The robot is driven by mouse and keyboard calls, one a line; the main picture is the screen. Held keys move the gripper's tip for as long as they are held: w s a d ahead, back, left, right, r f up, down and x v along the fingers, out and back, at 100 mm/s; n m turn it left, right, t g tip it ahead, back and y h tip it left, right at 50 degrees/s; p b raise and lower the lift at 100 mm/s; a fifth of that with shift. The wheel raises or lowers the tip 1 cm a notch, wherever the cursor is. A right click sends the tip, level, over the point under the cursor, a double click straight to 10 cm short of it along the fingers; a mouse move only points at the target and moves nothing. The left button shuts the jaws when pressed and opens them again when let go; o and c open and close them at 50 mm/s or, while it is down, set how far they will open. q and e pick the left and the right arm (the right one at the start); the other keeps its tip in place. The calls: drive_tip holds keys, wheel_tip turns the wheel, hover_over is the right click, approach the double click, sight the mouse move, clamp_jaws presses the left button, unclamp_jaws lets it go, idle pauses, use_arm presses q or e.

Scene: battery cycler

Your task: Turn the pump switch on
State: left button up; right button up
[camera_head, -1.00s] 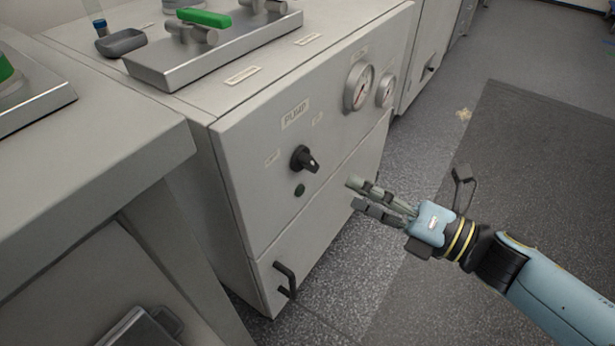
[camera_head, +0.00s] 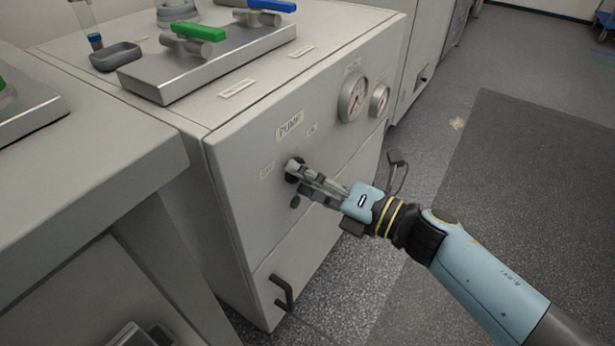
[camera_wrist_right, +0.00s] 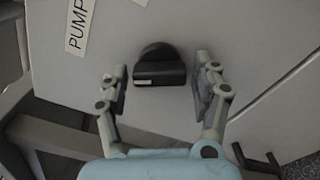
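The black rotary pump switch (camera_head: 291,169) is on the front panel of the grey cabinet, under the PUMP label (camera_head: 289,127). In the head view my right gripper (camera_head: 297,175) is at the switch and hides much of it. In the right wrist view the switch (camera_wrist_right: 159,66) sits between the two spread fingers of my right gripper (camera_wrist_right: 162,88), with a gap on each side. A white mark shows on its knob. My left gripper is not in view.
Two round gauges (camera_head: 353,98) are right of the switch on the same panel. A black handle (camera_head: 281,292) sticks out lower down. A metal plate with green (camera_head: 198,32) and blue (camera_head: 272,6) valve handles lies on top. A grey bench (camera_head: 90,160) stands at left.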

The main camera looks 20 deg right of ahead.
drive_tip(key=c, duration=0.9)
